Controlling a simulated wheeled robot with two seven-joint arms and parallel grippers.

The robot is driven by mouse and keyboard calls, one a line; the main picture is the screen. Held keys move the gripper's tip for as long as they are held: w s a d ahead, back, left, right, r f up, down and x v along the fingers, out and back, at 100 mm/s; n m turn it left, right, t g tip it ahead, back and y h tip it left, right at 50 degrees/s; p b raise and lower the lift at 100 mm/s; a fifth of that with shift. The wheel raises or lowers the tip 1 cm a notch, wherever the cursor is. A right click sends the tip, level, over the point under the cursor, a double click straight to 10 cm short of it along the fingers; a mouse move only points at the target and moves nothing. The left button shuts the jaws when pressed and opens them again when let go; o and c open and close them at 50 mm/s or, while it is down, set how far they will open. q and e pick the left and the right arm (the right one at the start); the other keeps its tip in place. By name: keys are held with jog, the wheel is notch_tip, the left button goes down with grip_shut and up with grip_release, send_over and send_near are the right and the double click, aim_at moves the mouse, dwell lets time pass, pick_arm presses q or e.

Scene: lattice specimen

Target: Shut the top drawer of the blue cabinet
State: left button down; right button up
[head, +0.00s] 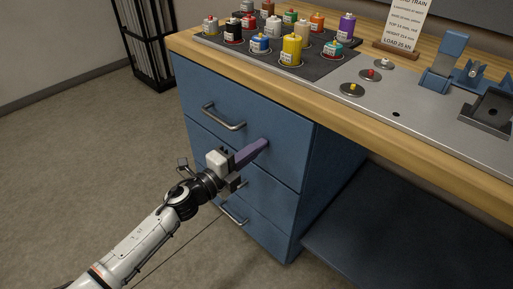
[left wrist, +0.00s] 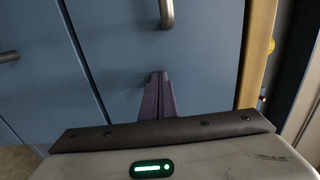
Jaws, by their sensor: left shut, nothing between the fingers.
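The blue cabinet (head: 325,180) stands under the wooden worktop. Its top drawer (head: 275,117) has a grey bar handle (head: 222,118) and looks flush or nearly flush with the drawer fronts below; I cannot tell whether a small gap is left. My left gripper (head: 266,144) has its purple fingers shut and empty. Their tips are at the right part of the top drawer's front, below and right of the handle, touching or very close. In the left wrist view the shut fingers (left wrist: 158,95) point at the blue drawer front (left wrist: 205,65), with the handle (left wrist: 167,13) beyond. My right gripper is out of view.
Two lower drawers with bar handles (head: 234,213) sit below. The worktop (head: 420,147) overhangs the cabinet and carries several coloured bottles (head: 291,50) on a dark mat, plus blue fixtures (head: 447,62). A dark rack (head: 147,40) stands at the back left. Floor at left is clear.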

pick_arm(q)
jog(key=shift+w+d+r, duration=0.1)
jog(key=shift+d+r, duration=0.15)
jog(key=shift+r, duration=0.1)
jog(key=s+a+f+n+t+y+p, duration=0.2)
jog(key=s+a+n+y+p, duration=0.45)
jog(key=s+a+n, duration=0.8)
jog(key=s+a+f+n+g+y+p, duration=0.1)
jog(key=s+f+n+g+p, duration=0.1)
jog(key=s, duration=0.6)
jog(key=s+f+n+g+y+p, duration=0.2)
jog(key=s+f+n+g+p, duration=0.1)
jog(key=s+n, duration=0.4)
notch_tip(320, 180, down, 3)
jog(key=shift+s+a+r+g+p, duration=0.15)
jog(key=shift+s+a+g+p, duration=0.3)
jog(key=shift+s, duration=0.8)
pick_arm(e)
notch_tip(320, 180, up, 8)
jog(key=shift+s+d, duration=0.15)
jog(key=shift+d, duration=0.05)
pick_arm(q)
jog(key=shift+d, duration=0.1)
